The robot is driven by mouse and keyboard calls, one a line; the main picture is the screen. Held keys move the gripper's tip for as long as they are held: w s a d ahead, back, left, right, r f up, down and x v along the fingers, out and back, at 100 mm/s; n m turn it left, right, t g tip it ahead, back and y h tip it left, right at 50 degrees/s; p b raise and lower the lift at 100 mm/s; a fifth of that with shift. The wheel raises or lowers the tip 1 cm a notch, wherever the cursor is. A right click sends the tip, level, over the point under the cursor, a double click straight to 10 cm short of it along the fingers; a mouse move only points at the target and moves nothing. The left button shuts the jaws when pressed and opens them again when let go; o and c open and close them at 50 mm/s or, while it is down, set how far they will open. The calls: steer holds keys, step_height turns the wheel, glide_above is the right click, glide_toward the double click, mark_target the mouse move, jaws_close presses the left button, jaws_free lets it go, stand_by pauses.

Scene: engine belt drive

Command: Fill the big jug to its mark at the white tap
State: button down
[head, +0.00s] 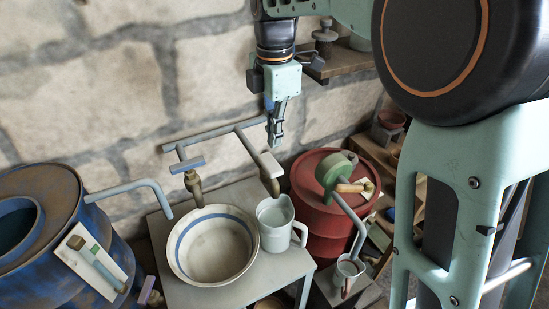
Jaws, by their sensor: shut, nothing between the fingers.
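The big jug (288,238), pale with a handle on its right, stands upright on a small grey table (190,291). The white tap (257,152) hangs above it, with its dark brass spout (269,183) over the jug's mouth and its pale lever slanting. I cannot clearly make out a water stream, the jug's water level or its mark. My gripper (275,142) is shut and empty, pointing down. In the picture it appears just above and right of the white tap's lever; I cannot tell whether they touch.
A blue-handled tap (187,164) is over a blue-banded basin (178,262) left of the jug. A blue barrel (62,188) stands left, a red barrel (312,190) right. A green-wheeled pump (336,168) has its spout over a small cup (347,275). Stone wall lies behind.

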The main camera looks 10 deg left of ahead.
mark_target(277, 171)
step_height(277, 171, down, 7)
steer(key=shift+r, duration=0.1)
stand_by(0.5)
steer(key=shift+s+d+f+t+b, duration=0.1)
steer(key=shift+f+t+b, duration=0.3)
steer(key=shift+b, duration=0.75)
steer(key=shift+s+d+f+y+b, duration=0.3)
steer(key=shift+s+f+y+b, duration=0.1)
steer(key=shift+b, duration=0.05)
steer(key=shift+f, duration=0.25)
stand_by(5.2)
